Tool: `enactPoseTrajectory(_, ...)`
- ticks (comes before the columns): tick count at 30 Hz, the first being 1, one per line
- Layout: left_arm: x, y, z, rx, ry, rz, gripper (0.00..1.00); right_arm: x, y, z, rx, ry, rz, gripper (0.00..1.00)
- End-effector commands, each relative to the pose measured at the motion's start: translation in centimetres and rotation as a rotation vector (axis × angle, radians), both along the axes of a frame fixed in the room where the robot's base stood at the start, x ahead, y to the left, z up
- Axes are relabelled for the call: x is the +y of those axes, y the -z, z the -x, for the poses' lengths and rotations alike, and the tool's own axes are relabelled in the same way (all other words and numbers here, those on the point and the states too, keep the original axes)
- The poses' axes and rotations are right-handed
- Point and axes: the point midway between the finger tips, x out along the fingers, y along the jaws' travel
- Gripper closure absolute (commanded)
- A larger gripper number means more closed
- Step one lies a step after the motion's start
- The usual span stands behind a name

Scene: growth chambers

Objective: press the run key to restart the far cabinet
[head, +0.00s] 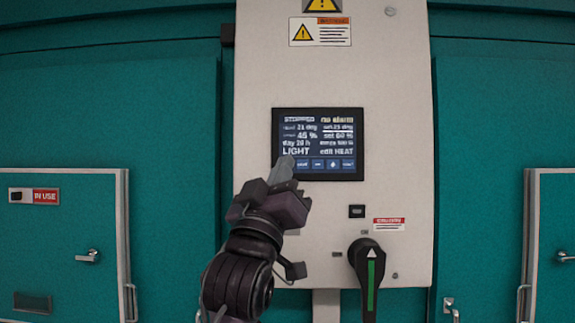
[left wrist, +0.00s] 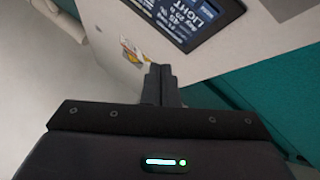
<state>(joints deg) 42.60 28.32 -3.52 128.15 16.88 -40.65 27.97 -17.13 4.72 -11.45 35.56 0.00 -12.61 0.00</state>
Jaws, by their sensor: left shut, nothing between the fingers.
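A dark control screen (head: 318,144) sits on the pale cabinet panel (head: 390,90). It reads what looks like "STOPPED" at top left, "no alarm" at top right, then "LIGHT" and "edit HEAT" lower down. A row of blue keys (head: 325,164) runs along its bottom edge; their labels are too small to read surely. My left gripper (head: 283,170) is shut and empty, its tips over the screen's lower left corner, hiding the leftmost key. In the left wrist view the shut fingers (left wrist: 161,82) point toward the panel below the screen (left wrist: 185,18); contact cannot be told.
A black rotary handle with a green stripe (head: 370,275) juts out at the panel's lower right. A small black socket (head: 357,211) lies above it. Teal walls flank the panel, with pale-framed doors at left (head: 65,240) and right (head: 556,240). An "IN USE" sign (head: 34,196) marks the left door.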

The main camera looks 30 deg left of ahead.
Motion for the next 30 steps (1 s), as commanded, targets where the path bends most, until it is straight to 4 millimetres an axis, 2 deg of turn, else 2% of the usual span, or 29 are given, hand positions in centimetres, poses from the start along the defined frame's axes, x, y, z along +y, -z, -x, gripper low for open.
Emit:
enactPoseTrajectory(16, 3.7, -0.1, -6.0, 0.002, -0.002, 0.001, 1.0, 0.1, -1.6, 0.1, 0.001, 0.0, -0.001, 0.72)
enactPoseTrajectory(21, 4.2, 0.0, -6.8, 0.002, -0.001, 0.0, 1.0, 0.2, -1.7, 0.1, 0.001, 0.001, -0.002, 0.72)
enactPoseTrajectory(30, 4.2, 0.0, -6.9, 0.001, 0.0, 0.0, 1.0, 0.4, -1.7, 0.1, 0.002, 0.002, -0.004, 0.72)
